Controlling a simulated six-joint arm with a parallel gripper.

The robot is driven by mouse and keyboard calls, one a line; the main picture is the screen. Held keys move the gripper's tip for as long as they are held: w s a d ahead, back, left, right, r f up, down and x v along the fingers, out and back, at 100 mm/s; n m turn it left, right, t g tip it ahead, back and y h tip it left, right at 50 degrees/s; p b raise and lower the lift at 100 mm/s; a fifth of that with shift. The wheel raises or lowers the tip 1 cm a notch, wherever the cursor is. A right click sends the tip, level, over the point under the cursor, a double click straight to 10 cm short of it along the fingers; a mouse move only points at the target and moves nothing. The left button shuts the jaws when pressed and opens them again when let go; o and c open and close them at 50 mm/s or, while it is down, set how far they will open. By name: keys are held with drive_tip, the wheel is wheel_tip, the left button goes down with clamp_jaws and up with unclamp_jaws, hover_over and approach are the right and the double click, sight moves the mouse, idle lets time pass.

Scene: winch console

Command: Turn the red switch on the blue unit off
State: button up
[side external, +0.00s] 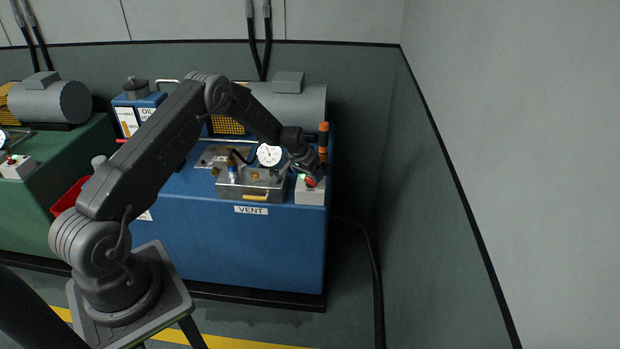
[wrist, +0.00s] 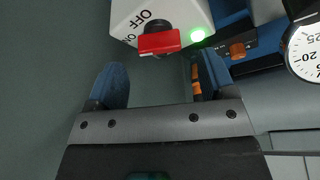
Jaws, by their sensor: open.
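The red switch (wrist: 160,41) is a bar-shaped handle on a black hub, on a light grey box (wrist: 190,14) with OFF and ON labels. In the wrist view the bar lies crosswise, one end beside the ON label, and a green lamp (wrist: 197,35) glows near the other end. The box (side external: 310,193) sits at the right front corner of the blue unit (side external: 240,245). My gripper (wrist: 163,75) is open, its two blue fingers apart, with the switch just beyond the gap between them. I see no contact. In the side view my gripper (side external: 309,172) is right above the box and partly hides the switch.
A metal valve block (side external: 250,184) with a VENT label and a dial gauge (side external: 269,154) stand left of the box. An orange-topped post (side external: 323,137) rises behind it. A green unit (side external: 50,180) stands at far left. The floor right of the blue unit is mostly free, with a cable.

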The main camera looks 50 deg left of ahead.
sight(310, 178)
drive_tip(key=shift+x, duration=1.8)
drive_tip(key=shift+c, duration=0.2)
drive_tip(key=c, duration=0.9)
drive_tip(key=shift+m, duration=0.3)
drive_tip(key=m+h, duration=0.2)
drive_tip(key=m, duration=0.3)
drive_tip(key=shift+a, duration=0.15)
drive_tip(key=m+h, duration=0.1)
drive_tip(key=m, duration=0.2)
drive_tip(key=m+g+h, duration=0.1)
drive_tip(key=m, duration=0.2)
drive_tip(key=shift+m, duration=0.3)
